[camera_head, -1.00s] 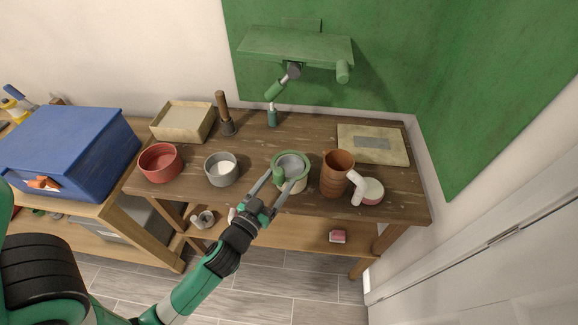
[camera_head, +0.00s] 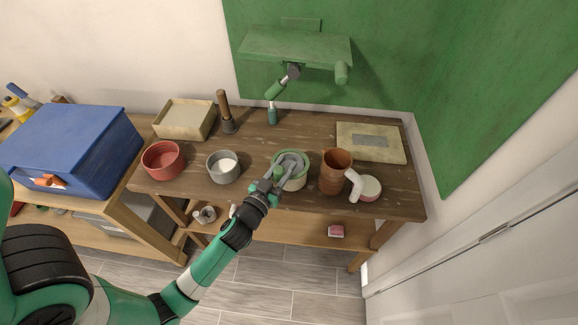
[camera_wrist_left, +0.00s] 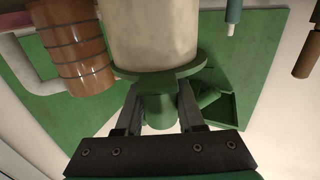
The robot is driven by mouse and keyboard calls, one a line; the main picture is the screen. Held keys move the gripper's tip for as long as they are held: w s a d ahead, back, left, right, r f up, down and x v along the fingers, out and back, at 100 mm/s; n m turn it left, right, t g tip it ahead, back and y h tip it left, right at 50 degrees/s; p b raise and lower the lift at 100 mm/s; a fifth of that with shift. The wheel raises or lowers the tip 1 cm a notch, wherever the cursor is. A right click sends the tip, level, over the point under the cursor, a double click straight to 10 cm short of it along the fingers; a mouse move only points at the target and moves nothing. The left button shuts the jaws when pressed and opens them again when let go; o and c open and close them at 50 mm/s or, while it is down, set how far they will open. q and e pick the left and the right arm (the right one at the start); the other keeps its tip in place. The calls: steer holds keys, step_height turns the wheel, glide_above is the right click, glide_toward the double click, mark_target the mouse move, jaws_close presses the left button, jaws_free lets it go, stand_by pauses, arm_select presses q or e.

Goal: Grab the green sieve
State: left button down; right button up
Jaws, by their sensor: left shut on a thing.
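The green sieve (camera_head: 291,156) has a green rim over a cream body and stands on the wooden table, right of the grey pot. In the left wrist view its green rim (camera_wrist_left: 160,72) and cream body (camera_wrist_left: 152,35) fill the top middle. My left gripper (camera_head: 279,167) reaches in from the front left, with its fingers at the near left side of the sieve. In the left wrist view the fingers (camera_wrist_left: 160,108) are on both sides of a green part below the rim and are shut on it. My right gripper is in no view.
A grey pot (camera_head: 222,168) and red bowl (camera_head: 163,160) are to the left. A green shelf (camera_head: 295,45) with a jointed fixture hangs behind.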

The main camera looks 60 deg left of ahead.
arm_select(q)
step_height(320, 180, up, 10)
steer(key=p, duration=0.5)
